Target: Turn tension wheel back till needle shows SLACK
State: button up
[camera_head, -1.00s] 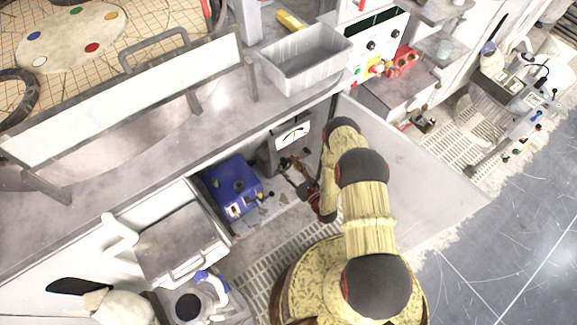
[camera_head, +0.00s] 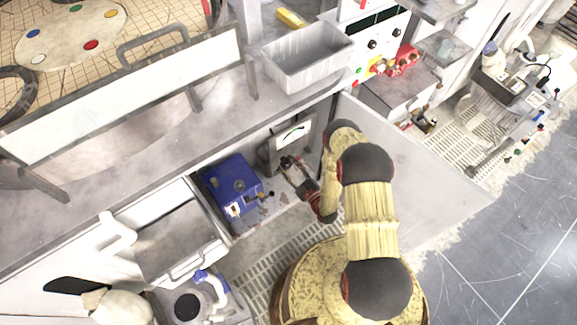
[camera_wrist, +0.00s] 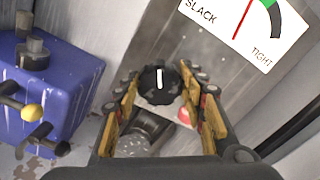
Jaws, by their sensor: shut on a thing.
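The tension wheel is a small black knob (camera_wrist: 158,83) with a white mark, on the grey metal box (camera_wrist: 105,28). My gripper (camera_wrist: 160,86) is shut on it, one finger on each side. In the head view, my gripper (camera_head: 291,163) is at the front of this box, inside the open cabinet. The white gauge (camera_wrist: 285,35) has SLACK at its left and TIGHT at its right.
A blue box (camera_head: 232,186) with levers stands close to the left of my gripper. A red part (camera_wrist: 184,115) shows behind the right finger. The open cabinet door (camera_head: 420,165) is to the right, and the bench edge (camera_head: 200,150) lies above.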

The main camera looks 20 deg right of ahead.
dwell(0.3)
jog(key=o, duration=0.9)
jog(key=v, duration=1.2)
